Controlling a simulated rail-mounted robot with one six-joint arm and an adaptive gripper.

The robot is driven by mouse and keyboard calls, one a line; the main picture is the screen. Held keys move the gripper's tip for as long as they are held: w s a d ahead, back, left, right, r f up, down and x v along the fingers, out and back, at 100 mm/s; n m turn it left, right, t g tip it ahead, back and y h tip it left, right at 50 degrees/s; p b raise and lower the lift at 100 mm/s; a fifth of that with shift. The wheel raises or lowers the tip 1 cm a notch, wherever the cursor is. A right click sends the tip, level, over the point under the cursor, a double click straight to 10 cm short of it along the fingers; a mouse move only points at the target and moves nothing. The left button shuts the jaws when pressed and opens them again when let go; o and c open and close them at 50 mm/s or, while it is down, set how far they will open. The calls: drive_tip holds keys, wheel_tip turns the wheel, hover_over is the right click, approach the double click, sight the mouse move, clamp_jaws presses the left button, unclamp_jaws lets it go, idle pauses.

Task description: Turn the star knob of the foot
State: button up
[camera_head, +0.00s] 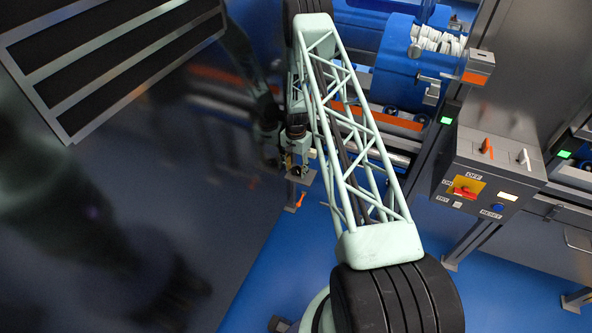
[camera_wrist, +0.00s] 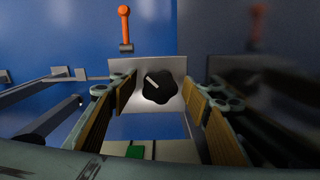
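The star knob (camera_wrist: 160,87) is black and lobed, with a white mark pointing to the upper left. It sits on a light grey bracket plate (camera_wrist: 174,68) of the foot in the wrist view. My gripper (camera_wrist: 157,95) is open, with one finger to the left of the knob and one to the right. Gaps show between the fingers and the knob, and I cannot tell how far short in depth they are. In the head view my gripper (camera_head: 296,165) is small, low beside the dark panel and just above a small grey bracket (camera_head: 302,177). The knob cannot be made out there.
An orange-handled lever (camera_wrist: 125,24) stands beyond the plate. A dark reflective wall (camera_wrist: 250,45) is close on the right in the wrist view. A control box (camera_head: 487,175) with switches and a blue drum (camera_head: 405,60) stand to the right in the head view.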

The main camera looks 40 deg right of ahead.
drive_tip(key=c, duration=0.7)
drive_tip(key=shift+o, duration=0.2)
drive_tip(key=shift+n+b, duration=0.3)
drive_tip(key=shift+n, duration=0.2)
drive_tip(key=shift+n+b, duration=0.55)
drive_tip(key=shift+n, duration=0.55)
drive_tip(key=shift+s+d+n+b, duration=0.15)
drive_tip(key=shift+n+b, duration=0.6)
drive_tip(key=shift+n, duration=1.35)
drive_tip(key=o, duration=0.8)
drive_tip(key=shift+o, duration=0.2)
